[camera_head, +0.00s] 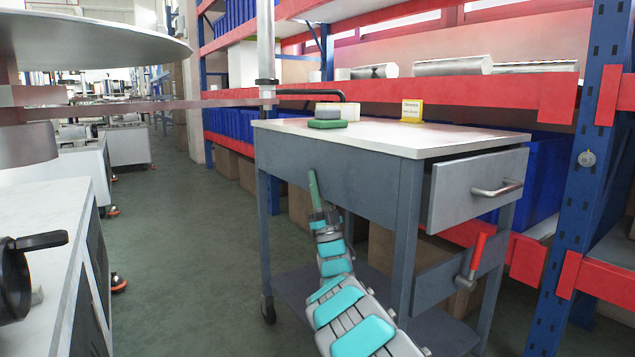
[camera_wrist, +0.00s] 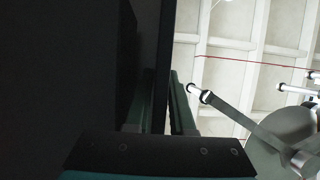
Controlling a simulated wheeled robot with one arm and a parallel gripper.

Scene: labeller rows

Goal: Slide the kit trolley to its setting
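The kit trolley (camera_head: 350,138) is a grey cart with a pale top, standing in front of the shelving. Its drawer (camera_head: 455,195) stands slightly out on the right side. A red lever (camera_head: 475,258) sits below the drawer, and a black bar handle (camera_head: 325,91) shows at the far end. My gripper (camera_head: 314,188) points upward at the lower edge of the trolley's long side panel. One green finger shows in front of the panel. In the wrist view, a dark surface (camera_wrist: 80,70) fills the left and reaches between the fingers of my gripper (camera_wrist: 160,110); their grip is unclear.
Blue and red racking (camera_head: 585,160) stands close behind and right. A white bench (camera_head: 50,220) is on the left. Green floor (camera_head: 190,240) between is clear.

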